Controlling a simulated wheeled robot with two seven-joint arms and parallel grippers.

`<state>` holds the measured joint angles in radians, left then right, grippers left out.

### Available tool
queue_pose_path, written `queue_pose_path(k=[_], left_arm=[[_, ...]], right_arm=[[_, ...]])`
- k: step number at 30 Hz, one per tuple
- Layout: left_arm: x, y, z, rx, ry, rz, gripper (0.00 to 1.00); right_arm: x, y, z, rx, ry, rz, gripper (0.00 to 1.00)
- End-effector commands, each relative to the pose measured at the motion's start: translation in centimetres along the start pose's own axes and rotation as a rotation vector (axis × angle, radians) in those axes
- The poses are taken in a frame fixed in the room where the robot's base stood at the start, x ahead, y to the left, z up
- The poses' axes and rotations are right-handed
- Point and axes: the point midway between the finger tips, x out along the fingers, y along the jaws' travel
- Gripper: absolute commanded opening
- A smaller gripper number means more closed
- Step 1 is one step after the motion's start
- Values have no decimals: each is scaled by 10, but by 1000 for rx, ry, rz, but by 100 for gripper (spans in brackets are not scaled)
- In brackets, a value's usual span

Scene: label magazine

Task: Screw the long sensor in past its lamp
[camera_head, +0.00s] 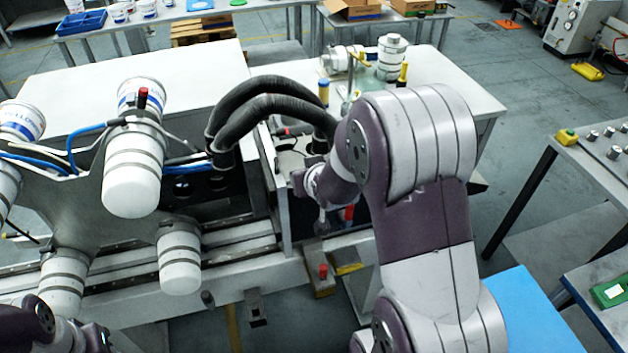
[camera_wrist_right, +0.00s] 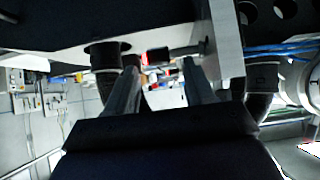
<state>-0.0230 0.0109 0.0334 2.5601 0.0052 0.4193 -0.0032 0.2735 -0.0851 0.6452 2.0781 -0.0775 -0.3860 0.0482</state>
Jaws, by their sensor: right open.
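A sensor with a metal body (camera_wrist_right: 188,50) and a red-lit end (camera_wrist_right: 155,57) sits sideways through a grey upright plate (camera_wrist_right: 224,45) in the right wrist view. What looks like the same sensor (camera_head: 290,131) shows small beside the thick black hoses in the head view. My right gripper (camera_wrist_right: 160,72) is open, its two fingers pointing toward the sensor. The fingertips appear close to it, but I cannot tell whether they touch. In the head view my right arm hides much of this area. Only part of my left arm shows at the bottom left; its fingers are out of frame.
Thick black hoses (camera_head: 262,97) arch over the work spot; they also show either side of the fingers. White cylinders (camera_head: 133,185) stand on a star-shaped carrier at left. A side table (camera_head: 455,95) at the back bears jars and a yellow-handled tool (camera_head: 402,75).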

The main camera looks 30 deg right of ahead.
Motion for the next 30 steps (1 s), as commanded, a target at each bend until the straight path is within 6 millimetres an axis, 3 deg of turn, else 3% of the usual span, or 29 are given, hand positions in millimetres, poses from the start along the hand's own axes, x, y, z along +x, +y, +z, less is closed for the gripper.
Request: queue_pose_path(k=[3, 9, 26, 28, 30], left_arm=[[8, 0, 1, 0, 0, 0, 35], [9, 0, 1, 0, 0, 0, 35], [9, 0, 1, 0, 0, 0, 35], [9, 0, 1, 0, 0, 0, 35], [9, 0, 1, 0, 0, 0, 35]], right_arm=[[-27, 0, 0, 0, 7, 0, 53], [-60, 0, 0, 0, 3, 0, 53], [-66, 0, 0, -1, 0, 0, 53], [-66, 1, 8, -9, -38, 5, 53], [-72, 4, 39, -13, -177, 19, 53]])
